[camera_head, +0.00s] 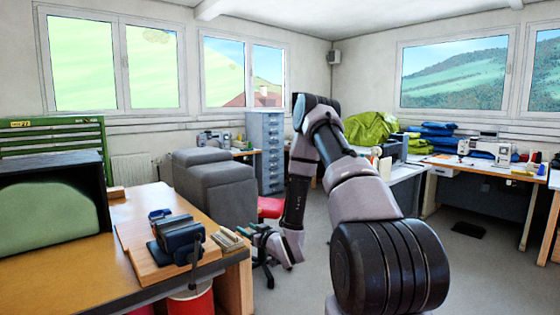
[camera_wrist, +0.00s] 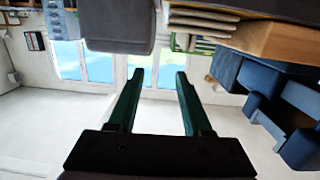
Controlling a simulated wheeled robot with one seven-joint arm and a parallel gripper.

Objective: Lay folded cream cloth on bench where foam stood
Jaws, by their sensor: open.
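A flat, layered cream bundle, which looks like the folded cream cloth (camera_head: 229,240), lies at the right end of the wooden bench (camera_head: 80,268), beside a wooden board. It also shows at the top of the upside-down wrist view (camera_wrist: 205,22). My gripper (camera_head: 253,231) is just right of the bench end, close to the bundle. In the wrist view my gripper (camera_wrist: 160,78) has its two green fingers spread with nothing between them, apart from the bundle. I cannot tell for sure which thing is the foam; a green domed block (camera_head: 45,217) sits inside a dark box at left.
A blue vise (camera_head: 177,240) stands on the wooden board (camera_head: 140,245) near the bundle. The dark box (camera_head: 102,190) fills the bench's left back. Grey padded blocks (camera_head: 215,185) stand behind the bench. Bare bench top shows at the front left and around the board.

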